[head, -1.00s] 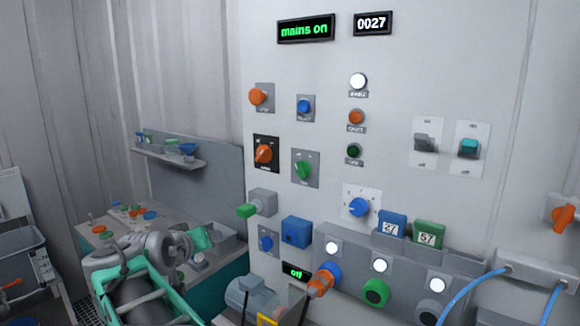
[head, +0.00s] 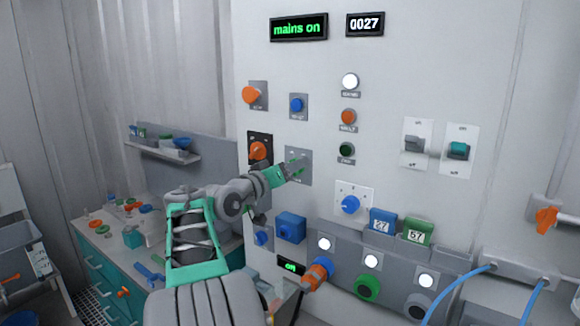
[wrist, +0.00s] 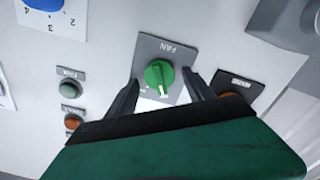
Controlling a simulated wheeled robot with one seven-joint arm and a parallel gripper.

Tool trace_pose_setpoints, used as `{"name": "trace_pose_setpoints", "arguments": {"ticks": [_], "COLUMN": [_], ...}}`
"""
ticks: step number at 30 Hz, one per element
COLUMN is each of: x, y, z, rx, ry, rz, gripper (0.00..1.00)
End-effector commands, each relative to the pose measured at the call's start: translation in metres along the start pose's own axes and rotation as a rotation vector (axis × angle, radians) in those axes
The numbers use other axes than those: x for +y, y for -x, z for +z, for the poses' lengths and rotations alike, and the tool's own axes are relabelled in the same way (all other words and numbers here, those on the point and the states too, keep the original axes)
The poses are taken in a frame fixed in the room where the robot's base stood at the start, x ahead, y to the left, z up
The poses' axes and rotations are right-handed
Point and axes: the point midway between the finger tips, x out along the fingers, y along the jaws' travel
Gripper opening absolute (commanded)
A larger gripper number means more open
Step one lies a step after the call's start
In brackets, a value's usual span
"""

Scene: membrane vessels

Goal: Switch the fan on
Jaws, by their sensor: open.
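The green fan knob (wrist: 158,78) sits on a grey plate marked FAN (wrist: 165,48) in the wrist view, with a white mark on it. My gripper (wrist: 162,80) is open, with one dark finger on each side of the knob; I cannot tell if they touch it. In the head view my gripper (head: 302,165) is at the plate (head: 298,180) and mostly hides the knob. The fan lamp (wrist: 70,89) is dull green and looks unlit; it also shows in the head view (head: 346,149).
An orange knob (head: 258,150) on a black plate is close left of my gripper. A blue dial (head: 350,204) and blue box (head: 290,226) are below. Two rocker switches (head: 415,142) (head: 458,150) are to the right. A display (head: 299,27) reads "mains on".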

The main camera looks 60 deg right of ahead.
Motion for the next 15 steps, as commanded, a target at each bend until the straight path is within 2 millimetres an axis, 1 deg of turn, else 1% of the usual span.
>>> {"name": "trace_pose_setpoints", "arguments": {"ticks": [2,15], "x": [-0.0001,0.0], "y": [0.0003,0.0007], "z": [0.0001,-0.0001], "rx": [0.0,0.0], "ry": [0.0,-0.001], "rz": [0.0,0.0], "gripper": [0.61,0.25]}}
